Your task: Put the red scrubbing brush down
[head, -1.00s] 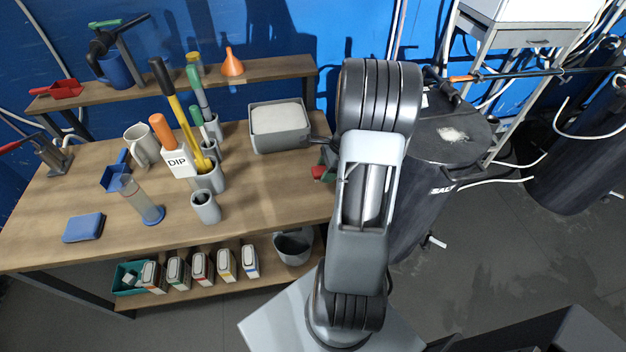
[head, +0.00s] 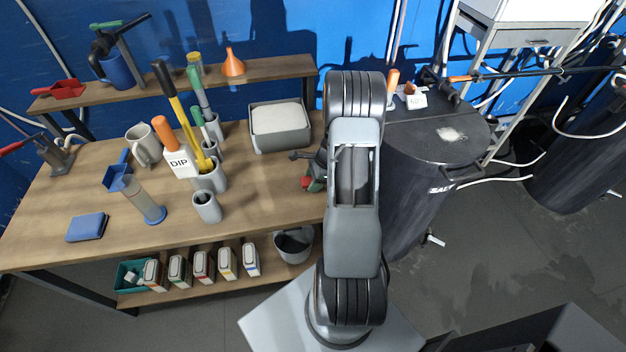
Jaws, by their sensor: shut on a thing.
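The red scrubbing brush (head: 318,185) shows only in part, as a small red patch with some green beside it, at the right end of the wooden workbench (head: 262,195). My gripper (head: 310,168) is just left of my arm and partly hidden behind it. It is shut on the brush. The rest of the brush is hidden by my arm, and I cannot tell whether it touches the bench top.
A grey tub with white contents (head: 280,140) stands behind the gripper. Left are several grey holders, a DIP label (head: 180,163) and a blue-based cylinder (head: 145,205). A black SALT drum (head: 430,150) stands right. The front right bench top is clear.

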